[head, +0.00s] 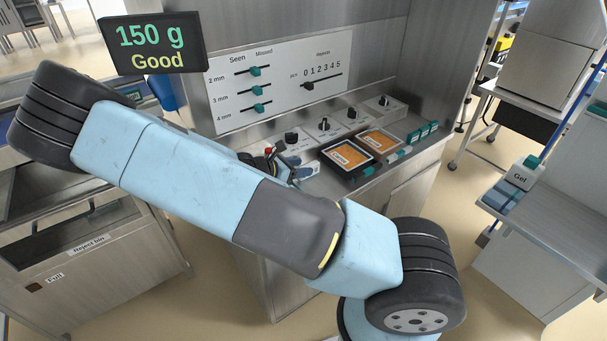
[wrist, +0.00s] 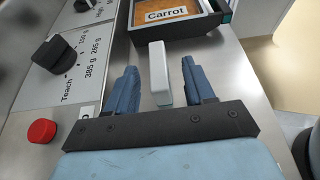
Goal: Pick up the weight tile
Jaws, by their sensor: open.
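A pale grey-white block, which looks like the weight tile (wrist: 159,76), is on the steel counter in the wrist view. My gripper (wrist: 159,66) is open, with one blue finger on each side of the block. A gap shows between the block and each finger, so the fingers do not appear to touch it. The block's near end lies close to my gripper's dark palm bar. In the head view my arm hides much of this spot, and the tile cannot be told clearly from the gripper.
A dark tray labelled Carrot (wrist: 172,20) sits just beyond the tile. A black knob (wrist: 53,54) and red button (wrist: 42,131) are at left. A second orange-filled tray (head: 381,141) is farther along the counter. The display (head: 152,43) reads 150 g, Good.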

